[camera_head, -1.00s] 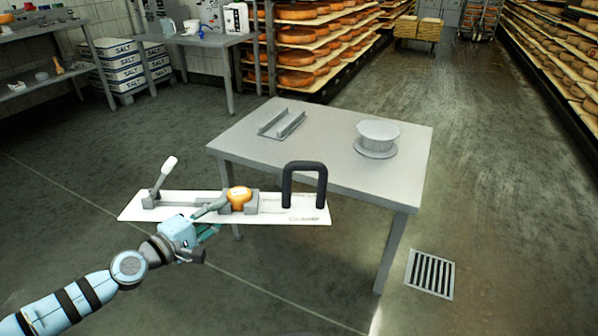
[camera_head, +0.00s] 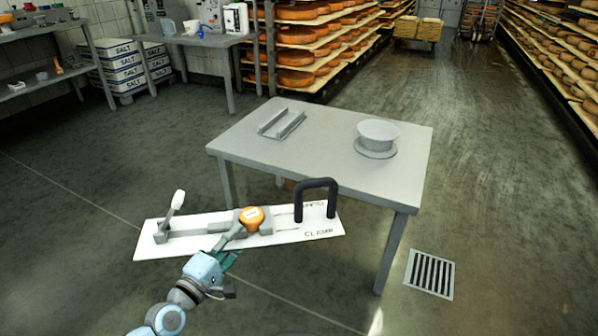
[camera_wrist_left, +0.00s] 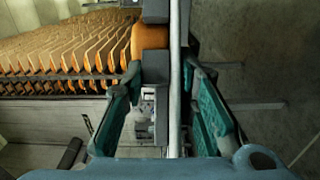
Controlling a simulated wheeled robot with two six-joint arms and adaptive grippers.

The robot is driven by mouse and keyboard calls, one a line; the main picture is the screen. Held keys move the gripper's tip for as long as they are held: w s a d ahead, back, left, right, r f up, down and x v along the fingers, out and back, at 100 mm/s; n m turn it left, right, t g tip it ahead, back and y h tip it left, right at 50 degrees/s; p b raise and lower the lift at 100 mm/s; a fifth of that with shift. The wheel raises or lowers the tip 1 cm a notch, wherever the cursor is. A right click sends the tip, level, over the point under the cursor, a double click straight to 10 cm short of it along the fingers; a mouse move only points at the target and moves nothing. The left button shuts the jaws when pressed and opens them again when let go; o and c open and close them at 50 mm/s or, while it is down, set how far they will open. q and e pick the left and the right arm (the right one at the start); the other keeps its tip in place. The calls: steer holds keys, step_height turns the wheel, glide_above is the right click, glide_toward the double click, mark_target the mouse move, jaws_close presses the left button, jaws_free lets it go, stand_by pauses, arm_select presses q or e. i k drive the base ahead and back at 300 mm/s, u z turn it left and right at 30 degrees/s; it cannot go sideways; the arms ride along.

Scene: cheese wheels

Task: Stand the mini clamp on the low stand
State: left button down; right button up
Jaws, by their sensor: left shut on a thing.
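The mini clamp (camera_head: 185,250) appears to be the long white board with a black handle, an orange knob and a white-tipped lever. My left gripper (camera_head: 232,248) is shut on its lower edge near the middle and holds it in the air in front of the table. In the left wrist view, the clamp's thin edge (camera_wrist_left: 175,120) runs between the teal fingers of this gripper (camera_wrist_left: 165,100). The table bears a grey piece with two parallel rails (camera_head: 282,125) and a grey round pedestal (camera_head: 377,137); I cannot tell which is the low stand. My right gripper is out of view.
The grey table (camera_head: 330,165) has bare room between and in front of the two grey pieces. Cheese racks (camera_head: 300,60) stand behind it. A floor drain (camera_head: 429,272) lies to the right. A side bench (camera_head: 200,40) stands at the back left.

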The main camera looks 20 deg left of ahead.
mark_target(300, 166)
steer(key=z, duration=0.1)
steer(key=i, duration=0.85)
steer(key=z, duration=0.1)
